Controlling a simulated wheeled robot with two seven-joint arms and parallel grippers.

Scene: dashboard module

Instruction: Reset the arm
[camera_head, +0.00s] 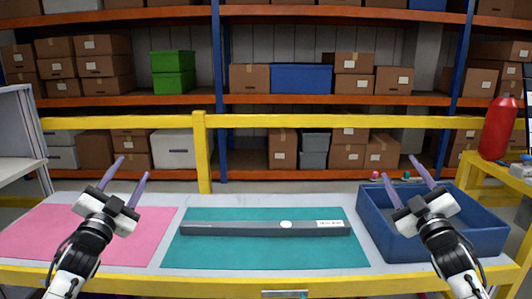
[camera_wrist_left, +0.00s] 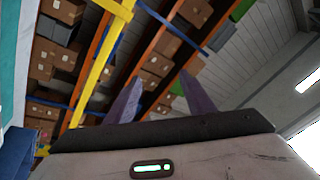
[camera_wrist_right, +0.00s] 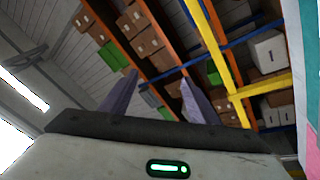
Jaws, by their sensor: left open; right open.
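My left gripper (camera_head: 127,182) is raised over the pink mat at the left of the table. Its two purple fingers are spread apart with nothing between them, as the left wrist view (camera_wrist_left: 158,100) also shows. My right gripper (camera_head: 403,180) is raised in front of the blue bin at the right. Its fingers are also apart and empty, and they show in the right wrist view (camera_wrist_right: 157,98). A long dark grey dashboard module (camera_head: 255,229) lies flat across the teal mat (camera_head: 250,255), apart from both grippers.
The pink mat (camera_head: 35,230) covers the table's left part. The blue bin (camera_head: 490,240) stands at the right; its inside is partly hidden by my right arm. A yellow rail (camera_head: 300,122) and shelves of boxes stand behind. A red bottle (camera_head: 497,128) stands at far right.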

